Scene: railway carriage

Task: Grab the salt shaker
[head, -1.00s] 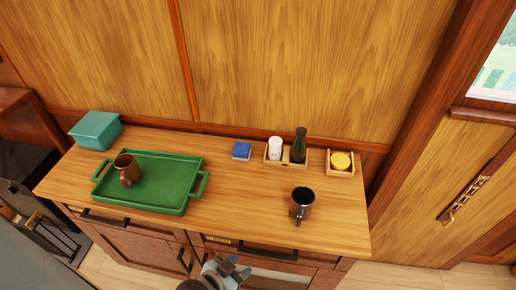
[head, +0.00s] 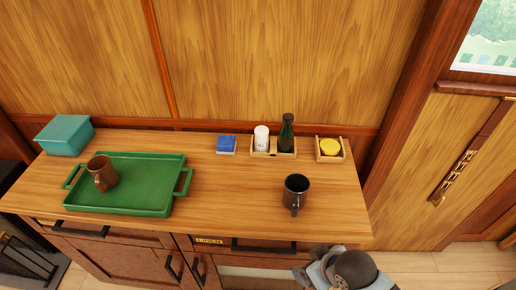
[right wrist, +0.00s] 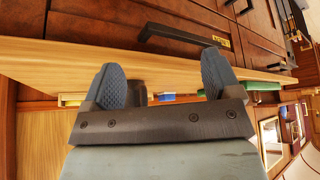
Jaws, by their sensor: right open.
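The salt shaker is probably the white cylinder (head: 261,137), standing upright in a small wooden caddy (head: 273,154) at the back of the counter. A dark green bottle (head: 286,134) stands beside it in the same caddy. My right gripper (head: 312,268) is at the bottom of the head view, in front of the counter's front edge and well away from the shaker. In the right wrist view its two fingers (right wrist: 162,82) are spread apart with nothing held. The shaker cannot be made out there. My left gripper is not in view.
A black mug (head: 296,190) stands near the counter's front right. A wooden box with a yellow item (head: 330,147), a blue block (head: 226,145), a green tray (head: 130,203) with a brown mug (head: 101,172), and a teal box (head: 64,135) are also there. The middle counter (head: 230,195) is clear.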

